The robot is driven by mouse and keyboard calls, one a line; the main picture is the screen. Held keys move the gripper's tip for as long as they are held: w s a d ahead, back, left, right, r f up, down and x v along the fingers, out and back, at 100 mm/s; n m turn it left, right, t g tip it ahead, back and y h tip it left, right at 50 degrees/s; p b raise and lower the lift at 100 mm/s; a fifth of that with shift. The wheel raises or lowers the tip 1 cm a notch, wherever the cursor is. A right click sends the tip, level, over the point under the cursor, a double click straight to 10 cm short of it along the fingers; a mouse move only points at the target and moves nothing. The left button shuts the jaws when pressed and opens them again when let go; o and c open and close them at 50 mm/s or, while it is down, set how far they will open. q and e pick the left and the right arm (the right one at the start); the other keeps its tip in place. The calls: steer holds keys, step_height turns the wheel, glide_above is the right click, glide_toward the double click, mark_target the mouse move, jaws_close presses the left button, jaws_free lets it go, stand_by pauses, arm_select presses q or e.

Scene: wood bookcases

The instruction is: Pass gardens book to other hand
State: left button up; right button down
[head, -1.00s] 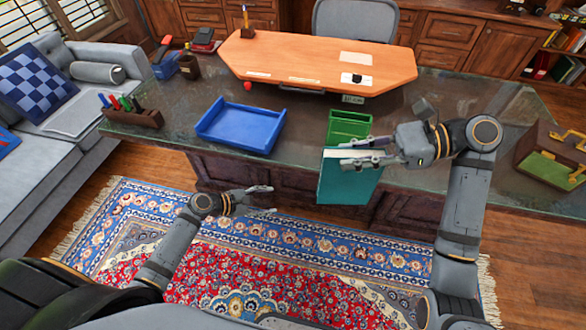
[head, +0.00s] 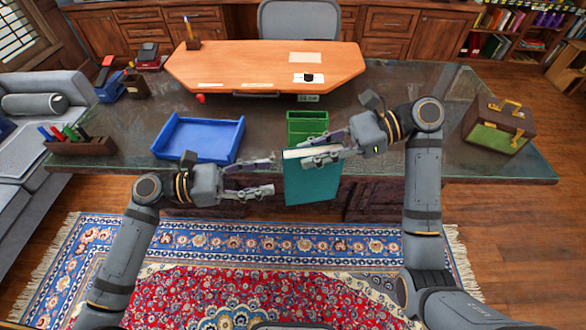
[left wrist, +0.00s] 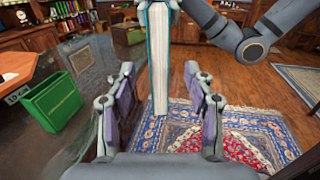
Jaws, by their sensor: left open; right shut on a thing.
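The teal gardens book (head: 312,182) hangs upright in front of the desk's front edge. My right gripper (head: 318,153) is shut on its upper part from the right. My left gripper (head: 268,176) is open and empty, just left of the book, with its fingers pointing at it. In the left wrist view the book (left wrist: 159,60) stands edge-on, pale pages between teal covers, ahead of and between the open fingers of my left gripper (left wrist: 160,100). The book looks apart from these fingers. Its title is not readable.
A green bin (head: 307,122) stands on the dark desk (head: 390,95) behind the book. A blue tray (head: 199,137) lies to its left and a brown-green briefcase (head: 498,126) at the right. A pen holder (head: 80,146) is at the left. Open floor with a patterned rug (head: 250,280) lies in front.

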mark_target(313, 169)
arm_select(q)
steer(key=x, duration=1.1)
steer(key=shift+w+d, duration=0.1)
steer(key=shift+d, duration=0.2)
jaws_close()
steer(key=shift+r, duration=0.1)
arm_select(e)
steer(key=c, duration=1)
jaws_free()
steer(key=shift+d, duration=0.1)
